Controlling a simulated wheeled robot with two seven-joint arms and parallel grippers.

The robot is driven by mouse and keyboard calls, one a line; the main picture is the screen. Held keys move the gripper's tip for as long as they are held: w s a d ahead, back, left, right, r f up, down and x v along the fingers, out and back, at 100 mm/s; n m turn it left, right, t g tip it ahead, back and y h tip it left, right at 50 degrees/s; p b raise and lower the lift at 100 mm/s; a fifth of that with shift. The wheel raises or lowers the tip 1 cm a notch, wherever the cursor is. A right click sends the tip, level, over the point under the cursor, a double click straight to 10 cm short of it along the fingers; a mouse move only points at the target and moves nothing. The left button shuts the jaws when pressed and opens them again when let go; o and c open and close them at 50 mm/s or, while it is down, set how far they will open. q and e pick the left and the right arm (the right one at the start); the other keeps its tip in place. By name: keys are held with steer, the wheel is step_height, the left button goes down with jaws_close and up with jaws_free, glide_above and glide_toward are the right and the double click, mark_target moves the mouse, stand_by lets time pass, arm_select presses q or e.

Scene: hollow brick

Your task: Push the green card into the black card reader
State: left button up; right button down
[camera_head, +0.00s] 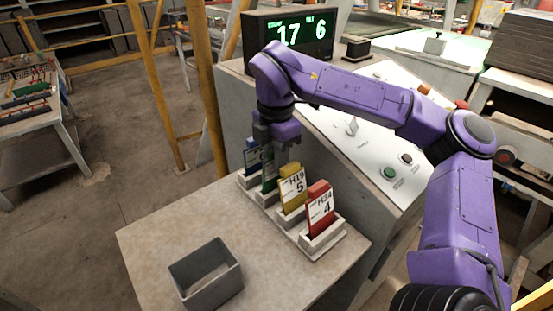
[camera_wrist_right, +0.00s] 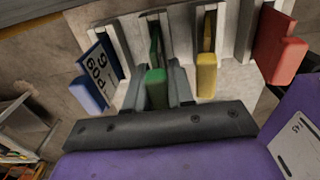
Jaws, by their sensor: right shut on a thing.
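The green card (camera_head: 269,178) stands upright in the card rack, second from the far end, between the blue and yellow cards. My right gripper (camera_head: 278,150) is over it from above, and the fingers partly hide it. In the right wrist view the green card (camera_wrist_right: 156,88) is between the two grey fingers, which are shut on it. Its lower part is still in its rack slot. A small black box (camera_head: 358,47) on the console behind may be the card reader; I cannot tell. My left gripper is not in view.
The rack (camera_head: 325,245) also holds a blue card (camera_head: 252,157), a yellow card (camera_head: 292,190) and a red card (camera_head: 320,207), close beside the fingers. An open grey bin (camera_head: 206,274) stands on the table. A sloped white control panel (camera_head: 385,140) and a black display (camera_head: 290,36) stand behind.

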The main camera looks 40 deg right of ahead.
steer(key=shift+f+b, duration=0.5)
steer(key=shift+f, duration=0.05)
steer(key=c, duration=1)
jaws_free()
steer(key=shift+w, duration=0.1)
steer(key=shift+o, duration=0.2)
steer(key=shift+r+p, duration=0.5)
steer(key=shift+p, duration=0.1)
step_height(320, 180, up, 4)
steer(key=shift+d+f+b, duration=0.1)
steer(key=shift+f+b, duration=0.1)
steer(key=shift+b, duration=0.6)
step_height(320, 180, up, 5)
steer(key=shift+r, duration=0.65)
